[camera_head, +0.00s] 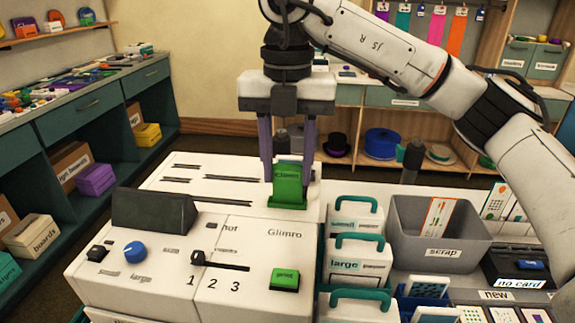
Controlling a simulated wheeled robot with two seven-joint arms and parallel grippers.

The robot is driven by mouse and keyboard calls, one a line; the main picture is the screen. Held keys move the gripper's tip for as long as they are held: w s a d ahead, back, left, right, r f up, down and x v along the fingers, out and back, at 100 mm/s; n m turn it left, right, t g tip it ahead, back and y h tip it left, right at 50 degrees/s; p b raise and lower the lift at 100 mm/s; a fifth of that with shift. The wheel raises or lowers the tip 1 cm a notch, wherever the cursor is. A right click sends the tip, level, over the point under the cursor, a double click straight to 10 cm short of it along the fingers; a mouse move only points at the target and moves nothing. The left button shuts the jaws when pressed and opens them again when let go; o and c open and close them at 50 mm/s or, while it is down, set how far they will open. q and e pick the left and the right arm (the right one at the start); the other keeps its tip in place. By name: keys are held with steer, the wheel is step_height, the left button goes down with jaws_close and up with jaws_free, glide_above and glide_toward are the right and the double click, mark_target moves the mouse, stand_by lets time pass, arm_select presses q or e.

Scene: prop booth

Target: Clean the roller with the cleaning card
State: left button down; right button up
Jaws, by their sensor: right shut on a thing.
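A white machine (235,235) marked Glimro stands in front of me. My right gripper (288,180) points down over its back right part. Its purple fingers stand on either side of a green card (288,176), whose printed word begins with "Clean", and are shut on it. The card is upright, its lower end at a green piece on the machine's top. I cannot tell how deep it sits. No roller shows. My left gripper is not in view.
The machine has a blue knob (135,252), a slider (212,258) marked 1 2 3 and a green print button (285,278). White boxes with teal handles (358,258) stand to its right. A grey scrap bin (438,235) and a black "no card" unit (515,268) lie further right.

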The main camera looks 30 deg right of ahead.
mark_target(287, 182)
steer(key=shift+r+p, duration=1.25)
steer(key=shift+r, duration=0.4)
steer(key=shift+f, duration=0.15)
steer(key=shift+f+b, duration=2.3)
steer(key=shift+f, duration=0.8)
steer(key=shift+r, duration=0.2)
steer(key=shift+r+p, duration=2.75)
steer(key=shift+r, duration=0.35)
